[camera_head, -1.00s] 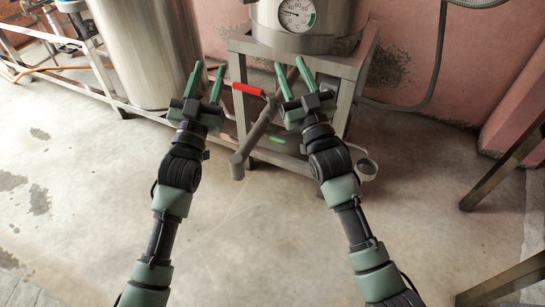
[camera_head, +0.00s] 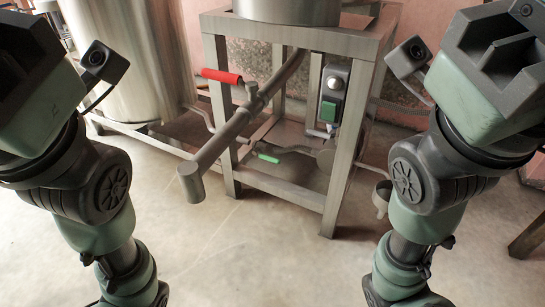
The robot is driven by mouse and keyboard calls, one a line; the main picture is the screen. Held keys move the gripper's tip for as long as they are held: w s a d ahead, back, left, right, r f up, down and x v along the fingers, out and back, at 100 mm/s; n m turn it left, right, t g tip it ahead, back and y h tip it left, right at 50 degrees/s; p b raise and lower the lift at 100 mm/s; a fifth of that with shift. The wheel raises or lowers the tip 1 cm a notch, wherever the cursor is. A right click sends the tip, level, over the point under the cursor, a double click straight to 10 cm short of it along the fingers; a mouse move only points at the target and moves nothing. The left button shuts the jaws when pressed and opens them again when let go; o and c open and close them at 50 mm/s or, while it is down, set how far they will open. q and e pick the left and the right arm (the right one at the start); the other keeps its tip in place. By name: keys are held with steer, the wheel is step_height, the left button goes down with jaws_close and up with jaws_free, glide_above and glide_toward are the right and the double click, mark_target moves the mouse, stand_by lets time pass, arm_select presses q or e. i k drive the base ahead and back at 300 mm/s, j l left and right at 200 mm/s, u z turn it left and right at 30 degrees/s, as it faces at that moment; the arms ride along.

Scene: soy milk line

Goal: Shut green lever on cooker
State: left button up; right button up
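The green lever (camera_head: 268,158) is a small green handle on a thin pipe, low inside the metal stand under the cooker (camera_head: 287,10). It lies slightly tilted, left of a round grey fitting (camera_head: 326,156). My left gripper (camera_head: 28,75) is at the upper left edge and my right gripper (camera_head: 495,70) at the upper right, both large and close to the camera. Their fingertips are out of frame, so I cannot see whether they are open or shut. Neither gripper's visible part touches the lever.
A thick pipe (camera_head: 225,140) slants out in front of the stand (camera_head: 338,150), with a red handle (camera_head: 222,76) above it. A switch box with a green button (camera_head: 328,108) hangs inside the stand. A big steel tank (camera_head: 130,60) stands left. The floor in front is clear.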

mark_target(254, 152)
steer(key=l+u, duration=0.35)
steer(key=i+l+u, duration=0.1)
steer(key=u, duration=0.3)
